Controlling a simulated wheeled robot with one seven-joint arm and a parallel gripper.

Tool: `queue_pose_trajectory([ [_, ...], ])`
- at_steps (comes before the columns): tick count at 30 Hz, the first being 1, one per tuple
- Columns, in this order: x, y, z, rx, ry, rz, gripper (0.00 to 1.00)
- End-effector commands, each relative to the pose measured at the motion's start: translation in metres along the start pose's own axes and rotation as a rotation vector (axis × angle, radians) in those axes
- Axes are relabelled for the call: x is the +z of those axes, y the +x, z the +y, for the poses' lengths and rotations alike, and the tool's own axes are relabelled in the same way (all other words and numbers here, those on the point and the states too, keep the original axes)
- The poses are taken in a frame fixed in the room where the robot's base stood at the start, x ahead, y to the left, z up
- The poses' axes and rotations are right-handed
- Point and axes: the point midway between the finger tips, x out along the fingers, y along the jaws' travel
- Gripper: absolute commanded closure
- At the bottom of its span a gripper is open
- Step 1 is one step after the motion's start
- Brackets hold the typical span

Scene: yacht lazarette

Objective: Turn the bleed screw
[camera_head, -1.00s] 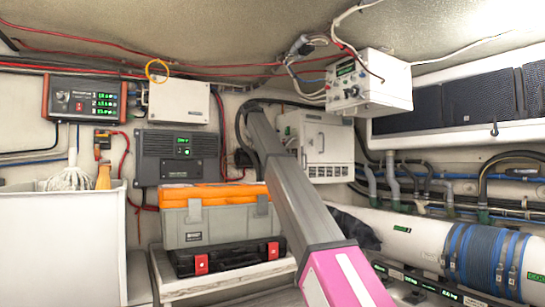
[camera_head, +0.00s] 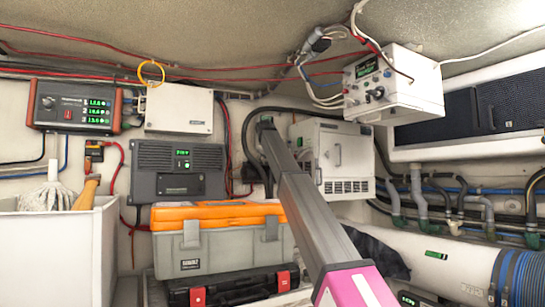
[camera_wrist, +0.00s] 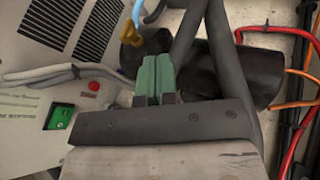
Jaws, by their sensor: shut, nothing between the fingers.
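My gripper (camera_wrist: 156,78) shows in the wrist view as two green fingertips pressed together, with nothing between them. A small brass-coloured fitting (camera_wrist: 130,34) lies just beyond and left of the fingertips, below a light blue hose (camera_wrist: 137,11). It may be the bleed screw, but I cannot tell for certain. The fingertips seem apart from it. In the head view my arm reaches toward the back wall beside a white vented box (camera_head: 332,158).
Dark hoses (camera_wrist: 190,35) and a black cylindrical part (camera_wrist: 245,75) crowd the fingertips on the right, with a red cable (camera_wrist: 297,95) beyond. A grey toolbox (camera_head: 218,250) stands low, left of my arm. A white control box (camera_head: 400,95) hangs upper right.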

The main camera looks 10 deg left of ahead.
Motion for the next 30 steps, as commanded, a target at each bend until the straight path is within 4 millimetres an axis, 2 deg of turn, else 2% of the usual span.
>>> queue_pose_trajectory([
  [7,0.000,0.046,0.000,0.000,0.000,0.000,1.00],
  [10,-0.001,0.052,0.016,0.001,0.003,0.001,1.00],
  [16,-0.001,0.060,0.031,-0.001,0.000,0.001,1.00],
  [30,-0.001,0.062,0.035,-0.001,0.000,0.001,1.00],
])
